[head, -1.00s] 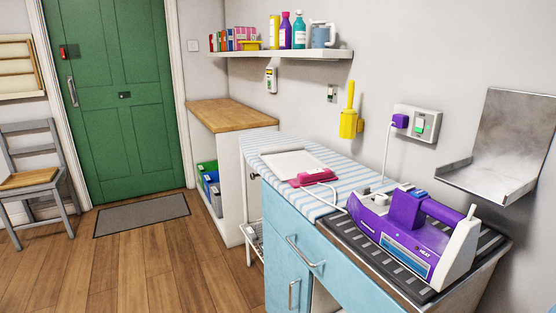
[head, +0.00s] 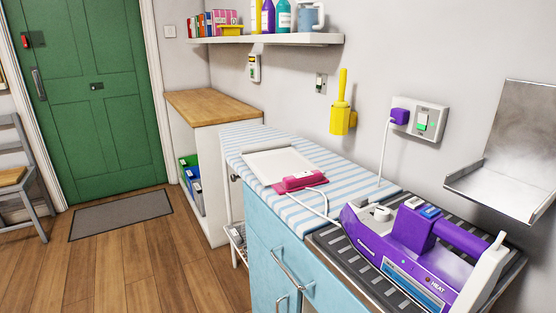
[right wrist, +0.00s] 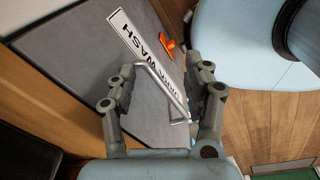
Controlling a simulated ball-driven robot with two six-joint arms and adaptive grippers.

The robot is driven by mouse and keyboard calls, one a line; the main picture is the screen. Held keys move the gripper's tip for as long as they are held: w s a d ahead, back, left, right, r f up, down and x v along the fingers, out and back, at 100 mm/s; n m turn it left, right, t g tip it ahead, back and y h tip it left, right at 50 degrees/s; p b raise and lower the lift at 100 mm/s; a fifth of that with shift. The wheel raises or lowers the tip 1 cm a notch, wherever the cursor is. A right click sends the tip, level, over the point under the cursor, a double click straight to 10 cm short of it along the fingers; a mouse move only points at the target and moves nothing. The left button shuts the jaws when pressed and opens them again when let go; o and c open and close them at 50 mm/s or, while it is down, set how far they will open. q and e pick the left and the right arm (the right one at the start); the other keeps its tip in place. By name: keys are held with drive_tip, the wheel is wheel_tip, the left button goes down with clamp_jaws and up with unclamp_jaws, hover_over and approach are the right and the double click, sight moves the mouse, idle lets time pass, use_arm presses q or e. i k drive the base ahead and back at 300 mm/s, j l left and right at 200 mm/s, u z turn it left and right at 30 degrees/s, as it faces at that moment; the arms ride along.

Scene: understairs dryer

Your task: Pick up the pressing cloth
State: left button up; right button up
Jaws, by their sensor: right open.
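A flat white rectangular piece (head: 283,163) lies on the blue-and-white striped top (head: 245,141) in the head view. It may be the pressing cloth, but I cannot tell for sure; its edge looks slightly raised. A pink item (head: 300,182) with a white cord lies at its near edge. My right gripper (right wrist: 160,66) is open in the right wrist view, away from the striped top. A bent metal handle (right wrist: 160,85) appears between its fingers, apparently not gripped. My left gripper is in no view.
A purple appliance (head: 415,250) stands on a dark ribbed mat at the right of the counter. A metal ledge (head: 500,188) juts from the wall. Wooden floor (head: 130,250) is open at the left.

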sight(272, 161)
drive_tip(key=k, duration=0.4)
drive_tip(key=i+j+z, duration=0.1)
drive_tip(key=z, duration=0.9)
drive_tip(key=i+j+z, duration=0.25)
drive_tip(key=j+z, duration=0.2)
drive_tip(key=j, duration=0.25)
drive_tip(key=i+j+z, duration=0.1)
drive_tip(key=j+z, duration=0.35)
drive_tip(key=j, duration=0.3)
drive_tip(key=i, duration=0.05)
